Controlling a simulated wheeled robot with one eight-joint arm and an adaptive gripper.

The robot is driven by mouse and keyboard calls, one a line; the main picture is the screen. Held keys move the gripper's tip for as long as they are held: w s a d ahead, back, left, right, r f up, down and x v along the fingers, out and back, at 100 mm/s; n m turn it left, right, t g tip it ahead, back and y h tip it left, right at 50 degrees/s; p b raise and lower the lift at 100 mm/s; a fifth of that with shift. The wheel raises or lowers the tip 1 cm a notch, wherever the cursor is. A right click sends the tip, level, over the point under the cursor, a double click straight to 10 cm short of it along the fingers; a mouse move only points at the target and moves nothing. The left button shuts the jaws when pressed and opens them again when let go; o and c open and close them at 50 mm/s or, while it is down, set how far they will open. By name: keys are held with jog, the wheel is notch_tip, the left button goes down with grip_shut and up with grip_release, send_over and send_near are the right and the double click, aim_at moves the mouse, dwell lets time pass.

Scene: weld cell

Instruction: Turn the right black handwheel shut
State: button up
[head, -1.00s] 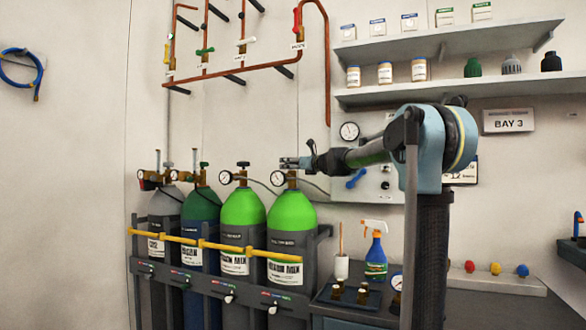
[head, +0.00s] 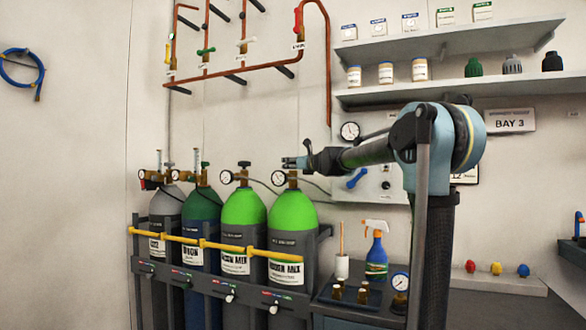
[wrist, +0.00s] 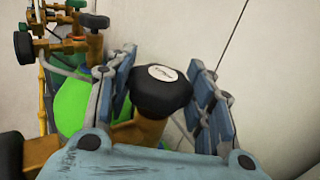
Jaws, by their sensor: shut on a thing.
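My gripper (head: 291,162) is at the top of the right bright green cylinder (head: 292,222) in the head view. In the wrist view, the right black handwheel (wrist: 161,88), with a pale round label on top, sits between my two blue-grey finger pads. My gripper is shut on this handwheel, with one finger on each side. A brass valve stem (wrist: 146,130) shows below it. How far the handwheel is turned cannot be told.
A pressure gauge (head: 279,177) sits beside the right valve. The neighbouring green cylinder (head: 243,215) has its own black handwheel (head: 244,164). A yellow bar (head: 220,246) crosses the cylinders' front. Copper pipes (head: 240,76) run above. A spray bottle (head: 376,255) stands on the bench.

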jog(key=shift+m+t+h, duration=0.9)
jog(key=shift+m+h, duration=0.2)
jog(key=shift+h, duration=0.4)
jog(key=shift+d, duration=0.1)
jog(key=o, duration=1.1)
jog(key=shift+s, duration=0.1)
jog(key=v, duration=1.1)
jog(key=shift+s+d, duration=0.15)
jog(key=shift+s, duration=0.15)
